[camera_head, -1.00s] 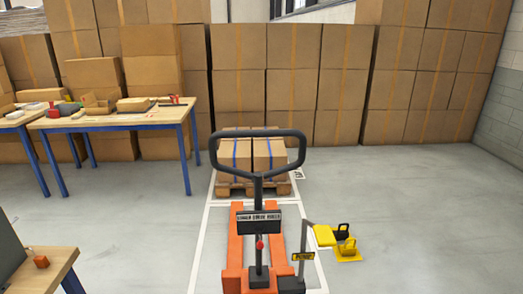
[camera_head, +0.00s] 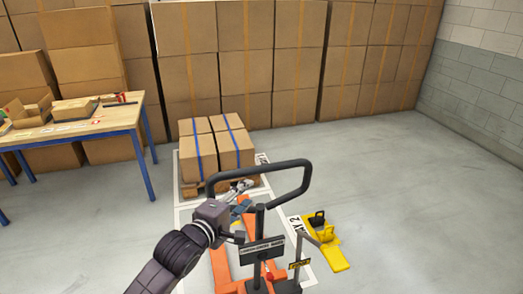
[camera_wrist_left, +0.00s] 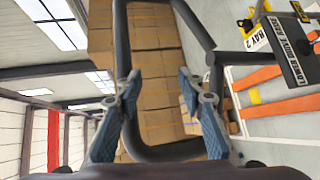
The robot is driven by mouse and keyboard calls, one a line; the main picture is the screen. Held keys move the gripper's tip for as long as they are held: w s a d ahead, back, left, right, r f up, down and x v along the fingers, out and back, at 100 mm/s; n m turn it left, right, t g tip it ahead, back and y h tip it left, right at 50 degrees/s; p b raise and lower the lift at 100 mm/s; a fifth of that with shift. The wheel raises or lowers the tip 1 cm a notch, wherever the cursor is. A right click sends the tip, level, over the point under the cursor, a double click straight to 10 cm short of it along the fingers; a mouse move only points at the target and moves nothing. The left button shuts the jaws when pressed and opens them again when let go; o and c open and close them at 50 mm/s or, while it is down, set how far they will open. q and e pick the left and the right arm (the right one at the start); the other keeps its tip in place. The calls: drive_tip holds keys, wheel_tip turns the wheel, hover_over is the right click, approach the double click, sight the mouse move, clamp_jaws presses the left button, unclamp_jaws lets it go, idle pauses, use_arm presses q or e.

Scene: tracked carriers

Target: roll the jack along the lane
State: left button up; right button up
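The pallet jack has orange forks (camera_head: 221,268) and a black loop handle (camera_head: 301,185) standing upright in the head view. The handle loop also shows large in the left wrist view (camera_wrist_left: 208,30). My left gripper (camera_head: 243,189) is at the handle's left part in the head view. In the left wrist view its two fingers (camera_wrist_left: 158,80) are spread apart, with the loop's bar close by; I cannot tell whether they touch it. The white-lined lane (camera_head: 179,222) runs under the jack. My right gripper is not in view.
A wooden pallet with strapped boxes (camera_head: 238,150) stands beyond the jack's forks. A yellow wheel-chock-like piece (camera_head: 337,260) lies right of the lane. A blue-legged table (camera_head: 75,131) stands at left. Stacked cartons (camera_head: 245,60) line the back. Floor at right is clear.

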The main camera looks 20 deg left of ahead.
sight(258, 172)
use_arm(q)
drive_tip(key=shift+n+t+h, duration=0.3)
drive_tip(key=shift+n, duration=0.1)
drive_tip(key=r, duration=0.4)
drive_tip(key=shift+w+d+r, duration=0.15)
drive_tip(key=shift+w+r, duration=0.05)
drive_tip(key=shift+r, duration=0.2)
drive_tip(key=shift+w+d+r, duration=0.2)
drive_tip(key=shift+w+d, duration=0.05)
drive_tip(key=p+x, duration=0.2)
drive_tip(key=x, duration=0.3)
drive_tip(key=shift+w+d, duration=0.25)
drive_tip(key=shift+w, duration=0.15)
drive_tip(key=shift+w+d+f, duration=0.15)
drive_tip(key=shift+w+f, duration=0.05)
drive_tip(key=shift+w, duration=0.3)
drive_tip(key=shift+d, duration=0.1)
drive_tip(key=c, duration=0.8)
clamp_jaws()
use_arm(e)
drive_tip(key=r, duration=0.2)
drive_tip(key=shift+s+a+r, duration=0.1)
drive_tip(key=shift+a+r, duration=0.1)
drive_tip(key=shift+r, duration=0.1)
